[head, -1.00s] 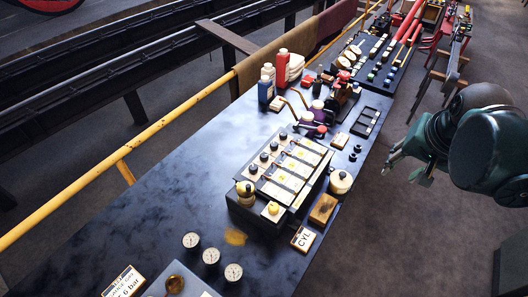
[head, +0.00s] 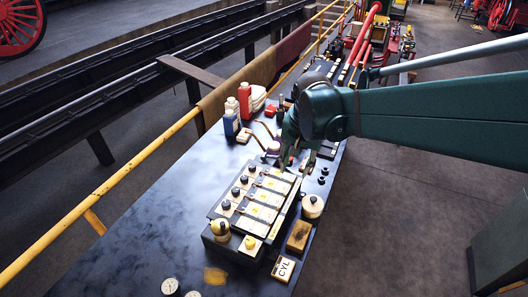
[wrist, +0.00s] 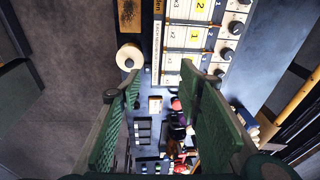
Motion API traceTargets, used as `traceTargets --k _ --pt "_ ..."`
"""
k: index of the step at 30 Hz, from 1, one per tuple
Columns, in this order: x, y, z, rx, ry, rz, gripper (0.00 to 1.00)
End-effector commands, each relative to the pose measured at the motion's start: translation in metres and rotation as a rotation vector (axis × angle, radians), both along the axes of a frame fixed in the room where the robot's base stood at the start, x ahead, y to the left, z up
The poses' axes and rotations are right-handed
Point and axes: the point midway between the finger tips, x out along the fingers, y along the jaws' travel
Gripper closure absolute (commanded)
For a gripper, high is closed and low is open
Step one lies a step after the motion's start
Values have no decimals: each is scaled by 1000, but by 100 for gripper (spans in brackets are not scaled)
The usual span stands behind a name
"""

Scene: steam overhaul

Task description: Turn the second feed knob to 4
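The lubricator box (head: 258,203) stands on the dark bench with a row of black feed knobs along its left side. In the wrist view the knobs line the right edge of the box, with one (wrist: 236,27) near the plate marked 2 (wrist: 200,6) and another (wrist: 225,53) near the plate marked 1 (wrist: 195,38). Knob settings are too small to read. My gripper (wrist: 162,85) is open and empty, above the box's far end.
The bench left of the box is clear.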

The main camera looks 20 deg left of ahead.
Motion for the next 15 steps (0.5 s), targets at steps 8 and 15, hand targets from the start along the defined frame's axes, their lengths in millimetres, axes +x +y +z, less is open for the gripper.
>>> traceTargets --k 8,15 --pt "-5 70 -22 -25 50 10 65" --pt "-17 127 -46 -53 91 14 65"
